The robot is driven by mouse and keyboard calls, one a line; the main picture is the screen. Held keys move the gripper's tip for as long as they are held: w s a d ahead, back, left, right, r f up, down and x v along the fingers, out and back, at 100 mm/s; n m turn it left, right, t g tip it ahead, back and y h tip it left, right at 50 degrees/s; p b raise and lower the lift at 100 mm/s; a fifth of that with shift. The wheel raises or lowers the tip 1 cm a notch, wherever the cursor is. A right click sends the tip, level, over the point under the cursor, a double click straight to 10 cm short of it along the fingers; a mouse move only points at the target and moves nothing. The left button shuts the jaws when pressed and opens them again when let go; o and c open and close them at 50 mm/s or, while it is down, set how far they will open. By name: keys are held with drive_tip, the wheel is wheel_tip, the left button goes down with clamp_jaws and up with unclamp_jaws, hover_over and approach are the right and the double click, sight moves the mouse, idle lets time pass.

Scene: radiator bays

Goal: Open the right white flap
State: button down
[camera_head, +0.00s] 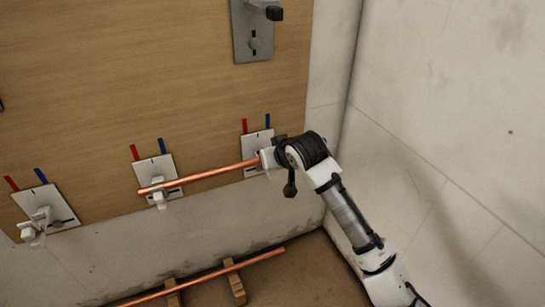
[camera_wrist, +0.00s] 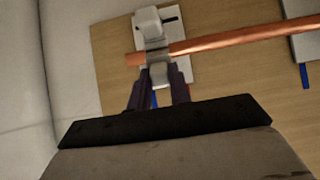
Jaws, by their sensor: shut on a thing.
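The right white flap (camera_wrist: 158,73) is a small pale piece beside the copper pipe, between my fingertips in the wrist view. My gripper (camera_wrist: 160,78) is shut on it, its dark fingers one on each side. The right bracket (camera_wrist: 150,18) has a pale plate with a white block, and the copper pipe (camera_wrist: 215,44) crosses it, its end sticking out a little. In the head view, my wrist hides the flap and my fingers; part of the right plate (camera_head: 252,145) shows, with a red and a blue mark above it.
The pipe (camera_head: 210,174) also spans the middle bracket (camera_head: 158,168). An empty-looking left bracket (camera_head: 45,213) is on the wooden board (camera_head: 100,85). A grey fitting (camera_head: 252,35) is higher up. Another copper pipe (camera_head: 255,259) lies low on wooden blocks (camera_head: 236,287). A pale wall (camera_head: 450,100) stands at right.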

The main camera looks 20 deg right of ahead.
drive_tip(key=c, duration=1.3)
unclamp_jaws()
drive_tip(key=shift+f, duration=0.1)
drive_tip(key=p+v, duration=0.2)
drive_tip(key=v, duration=1.2)
drive_tip(key=shift+w, duration=0.15)
